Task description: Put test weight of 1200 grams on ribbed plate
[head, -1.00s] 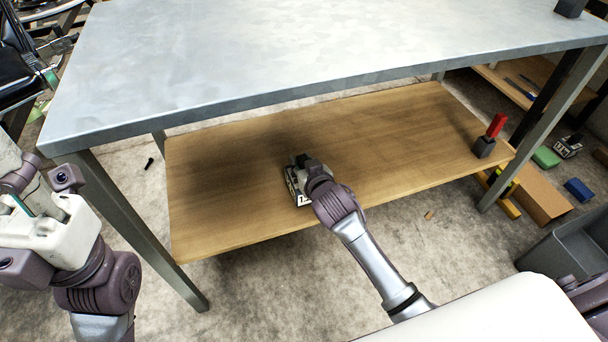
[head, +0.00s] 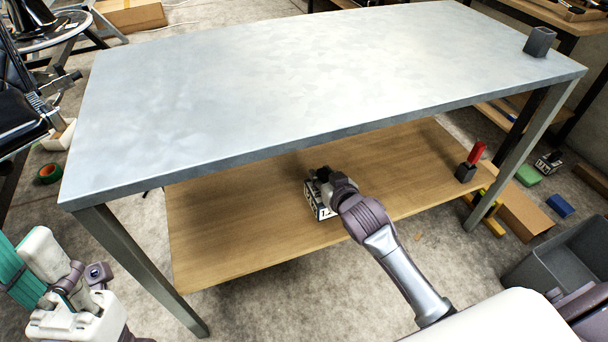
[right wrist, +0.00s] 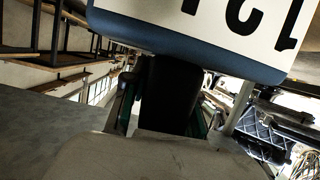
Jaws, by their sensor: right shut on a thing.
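The test weight (head: 322,211) is a dark block with a white label, of which "1.2" can be read. My right gripper (head: 322,178) is shut on it, under the front edge of the metal table and over the wooden lower shelf. I cannot tell how far above the shelf the weight is. In the right wrist view the weight (right wrist: 228,56) fills the top, its white label upside down above a blue edge. On the left, parts of my left arm show in the head view, but its fingers do not. I cannot make out a ribbed plate.
A grey block with a red piece (head: 470,163) stands at the right end of the wooden shelf (head: 235,225). A grey bin (head: 565,260) is at right.

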